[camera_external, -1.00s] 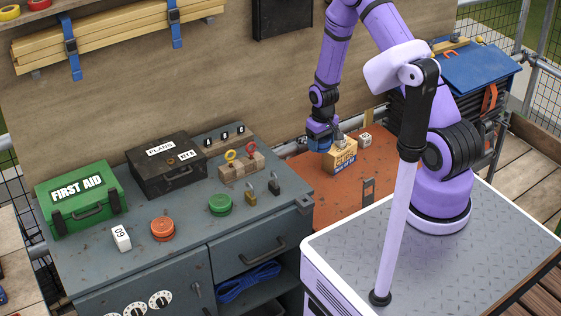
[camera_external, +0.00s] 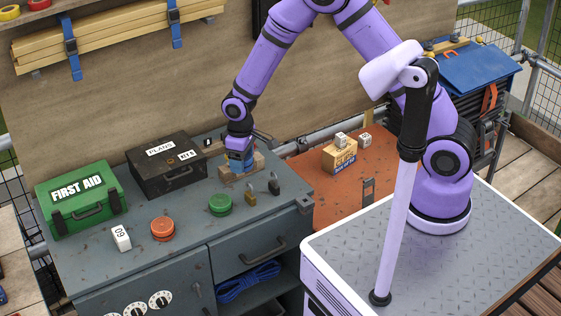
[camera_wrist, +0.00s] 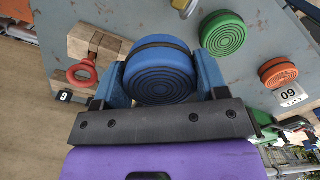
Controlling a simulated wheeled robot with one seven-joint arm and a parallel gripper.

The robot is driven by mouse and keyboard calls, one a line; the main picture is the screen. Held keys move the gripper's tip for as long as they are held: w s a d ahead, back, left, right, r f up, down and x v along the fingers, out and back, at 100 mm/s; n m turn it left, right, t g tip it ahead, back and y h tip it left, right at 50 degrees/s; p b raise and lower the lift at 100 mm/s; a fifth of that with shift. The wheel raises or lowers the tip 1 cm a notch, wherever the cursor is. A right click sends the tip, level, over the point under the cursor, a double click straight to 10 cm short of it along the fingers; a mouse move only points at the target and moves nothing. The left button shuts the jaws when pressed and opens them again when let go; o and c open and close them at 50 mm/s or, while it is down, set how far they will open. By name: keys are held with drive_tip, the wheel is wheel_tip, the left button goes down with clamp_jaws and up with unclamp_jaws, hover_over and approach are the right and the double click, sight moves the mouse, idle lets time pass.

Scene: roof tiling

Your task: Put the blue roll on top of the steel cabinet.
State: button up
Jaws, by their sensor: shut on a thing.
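The blue roll (camera_wrist: 160,72) is a ridged disc with a dark band, held between the blue fingers of my gripper (camera_wrist: 160,85) in the wrist view. In the external view my gripper (camera_external: 238,163) is over the back of the steel cabinet (camera_external: 195,225), in front of the wooden block (camera_external: 258,167) with rings. The roll is hard to tell from the blue fingers there. I cannot tell whether the roll touches the cabinet top. A green roll (camera_external: 220,204) and an orange roll (camera_external: 162,229) lie on the cabinet top.
Two padlocks (camera_external: 262,190) stand right of my gripper. A black plans box (camera_external: 166,165), a green first aid box (camera_external: 82,198) and a white numbered block (camera_external: 121,238) are on the cabinet. The orange bench (camera_external: 300,160) holds a cardboard box (camera_external: 340,158).

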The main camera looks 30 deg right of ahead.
drive_tip(key=s+a+f+n, duration=0.2)
drive_tip(key=s+a, duration=0.3)
drive_tip(key=s, duration=0.3)
drive_tip(key=s+a+f+n, duration=0.2)
drive_tip(key=s+a+n, duration=0.15)
drive_tip(key=s, duration=0.45)
hover_over(193, 221)
drive_tip(key=shift+s+f+m, duration=0.1)
drive_tip(key=shift+f+m, duration=0.15)
drive_tip(key=shift+f, duration=2.45)
drive_tip(key=shift+f, duration=0.15)
drive_tip(key=o, duration=1)
drive_tip(key=shift+c, duration=0.2)
wheel_tip(193, 221, up, 12)
